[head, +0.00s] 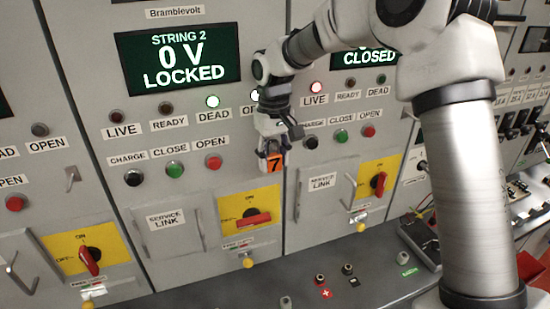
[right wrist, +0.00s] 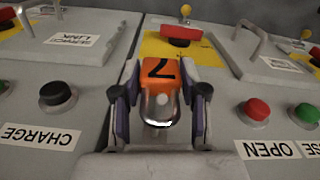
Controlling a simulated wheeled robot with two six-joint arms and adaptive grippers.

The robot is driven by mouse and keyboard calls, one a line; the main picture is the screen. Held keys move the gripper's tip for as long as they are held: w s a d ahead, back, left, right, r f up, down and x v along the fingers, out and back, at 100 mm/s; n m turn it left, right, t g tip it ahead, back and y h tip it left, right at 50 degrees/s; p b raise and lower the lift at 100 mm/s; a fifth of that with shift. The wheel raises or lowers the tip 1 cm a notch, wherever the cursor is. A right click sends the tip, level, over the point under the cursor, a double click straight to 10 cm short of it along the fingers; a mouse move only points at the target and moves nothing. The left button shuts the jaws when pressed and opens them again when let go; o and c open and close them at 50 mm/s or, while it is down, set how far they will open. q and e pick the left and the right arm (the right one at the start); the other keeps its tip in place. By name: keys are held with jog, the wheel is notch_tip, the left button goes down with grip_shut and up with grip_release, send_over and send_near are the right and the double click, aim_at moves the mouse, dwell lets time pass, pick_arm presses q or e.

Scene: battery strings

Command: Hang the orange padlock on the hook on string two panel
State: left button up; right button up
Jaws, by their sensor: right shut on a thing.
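The orange padlock (head: 275,163), marked with a black 7, is in my right gripper (head: 272,147) in front of the lower right of the string two panel (head: 190,110). In the right wrist view, my right gripper (right wrist: 160,105) is shut on the padlock (right wrist: 160,72), with a finger on each side. Its shiny metal shackle (right wrist: 160,108) faces the camera. The string two display (head: 178,58) reads 0 V LOCKED. I cannot make out the hook on this panel; the gripper and padlock may cover it. A similar hook (head: 72,178) shows on the panel to the left. My left gripper is not in view.
The red open button (head: 213,162) is left of the gripper. A yellow plate with a red switch handle (head: 253,220) lies below, beside the service link handle (head: 150,235). The neighbouring panel (head: 310,215) adjoins on the right. A grey ledge (head: 300,260) runs along the bottom.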

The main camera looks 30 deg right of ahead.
jog(key=shift+w, duration=0.1)
jog(key=o, duration=1.2)
jog(key=shift+o, duration=0.2)
notch_tip(320, 180, up, 12)
jog(key=shift+r, duration=0.1)
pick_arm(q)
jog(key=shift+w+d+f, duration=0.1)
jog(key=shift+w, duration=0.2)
